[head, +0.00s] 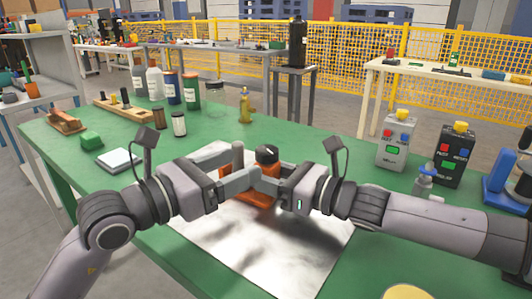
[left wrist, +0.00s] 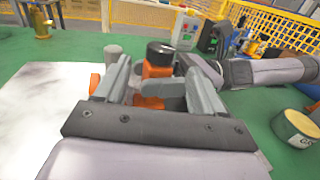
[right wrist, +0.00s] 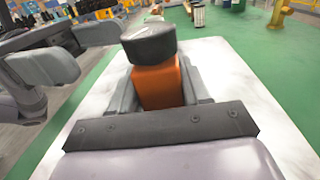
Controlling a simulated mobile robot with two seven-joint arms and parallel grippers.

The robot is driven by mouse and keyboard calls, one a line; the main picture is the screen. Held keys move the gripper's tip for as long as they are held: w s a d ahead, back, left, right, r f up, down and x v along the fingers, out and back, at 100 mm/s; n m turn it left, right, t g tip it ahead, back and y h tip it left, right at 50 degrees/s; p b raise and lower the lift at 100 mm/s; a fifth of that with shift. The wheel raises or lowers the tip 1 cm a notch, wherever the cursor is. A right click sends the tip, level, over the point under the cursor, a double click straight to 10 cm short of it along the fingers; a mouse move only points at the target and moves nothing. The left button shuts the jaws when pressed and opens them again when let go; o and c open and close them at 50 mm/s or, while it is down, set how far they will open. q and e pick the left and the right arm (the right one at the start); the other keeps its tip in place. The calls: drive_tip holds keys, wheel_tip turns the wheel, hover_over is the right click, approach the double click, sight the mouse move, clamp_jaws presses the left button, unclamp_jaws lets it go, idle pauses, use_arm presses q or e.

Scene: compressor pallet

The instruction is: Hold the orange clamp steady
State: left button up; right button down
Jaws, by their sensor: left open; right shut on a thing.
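The orange clamp (head: 247,191) with a black knob on top stands upright on the shiny metal plate (head: 225,252) at the middle of the green table. My right gripper (right wrist: 160,95) is shut on the orange clamp, with its fingers on either side of the orange body below the knob. My left gripper (head: 240,175) is open at the left of the clamp. In the left wrist view the orange clamp (left wrist: 157,62) shows beyond and between the left fingers; I cannot tell whether they touch it. Part of the clamp's base is hidden behind the fingers.
A brass fitting (head: 245,106) and several bottles stand at the back of the table. A grey button box (head: 393,142) and a black one (head: 452,156) stand at the right. A white pad (head: 121,160) and a green block (head: 91,139) lie at the left.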

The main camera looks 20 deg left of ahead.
sight(258, 158)
use_arm(q)
drive_tip(key=x, duration=0.7)
drive_tip(key=shift+w+d, duration=0.15)
drive_tip(key=shift+d, duration=0.05)
drive_tip(key=c, duration=1)
